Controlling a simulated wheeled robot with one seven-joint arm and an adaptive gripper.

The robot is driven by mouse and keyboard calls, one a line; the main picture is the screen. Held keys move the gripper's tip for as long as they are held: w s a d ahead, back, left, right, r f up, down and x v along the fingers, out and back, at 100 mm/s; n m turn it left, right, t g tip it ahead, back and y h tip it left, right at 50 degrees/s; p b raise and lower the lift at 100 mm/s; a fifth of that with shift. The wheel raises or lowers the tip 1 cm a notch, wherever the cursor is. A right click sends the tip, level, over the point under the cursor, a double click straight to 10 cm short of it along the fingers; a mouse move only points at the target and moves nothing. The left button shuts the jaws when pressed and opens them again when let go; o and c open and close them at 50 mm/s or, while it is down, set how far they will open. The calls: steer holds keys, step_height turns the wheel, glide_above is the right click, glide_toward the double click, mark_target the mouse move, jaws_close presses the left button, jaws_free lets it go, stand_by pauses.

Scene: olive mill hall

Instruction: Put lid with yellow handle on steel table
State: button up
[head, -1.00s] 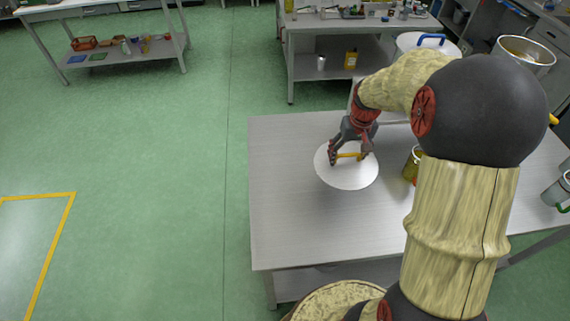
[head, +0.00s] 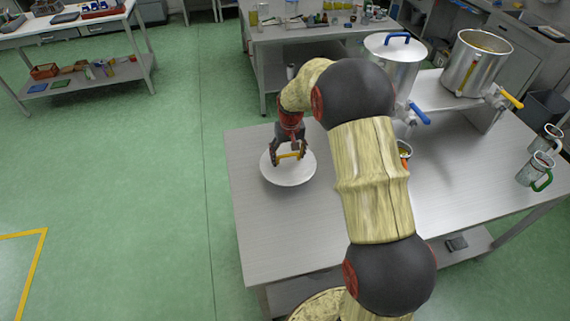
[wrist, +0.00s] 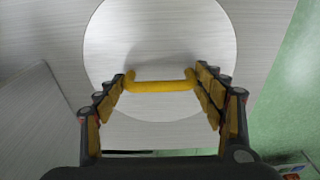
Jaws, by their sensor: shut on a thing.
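The round pale lid (head: 290,176) with its yellow handle is over the left part of the steel table (head: 300,235) in the head view. My gripper (head: 288,153) is above the lid, with its fingers closed on the handle. In the wrist view, the lid (wrist: 160,40) lies flat below the fingers and the yellow handle (wrist: 160,86) spans between the fingertips. The lid looks level and close to the tabletop; I cannot tell whether it touches it.
A steel pot (head: 476,70) without a lid stands at the back right, beside a pot (head: 400,72) whose lid has a blue handle. Both have taps. Mugs (head: 535,170) stand at the right edge. The table's front left is clear.

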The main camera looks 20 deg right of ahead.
mark_target(285, 160)
steer(key=shift+w+a+f, duration=0.25)
steer(key=shift+w+f, duration=0.25)
steer(key=shift+f, duration=0.2)
steer(key=shift+w+f+b, duration=0.15)
steer(key=shift+f+b, duration=0.2)
steer(key=shift+f, duration=1.2)
steer(key=shift+f, duration=0.1)
steer(key=o, duration=1.4)
steer(key=shift+f, duration=0.1)
steer(key=shift+o, duration=0.5)
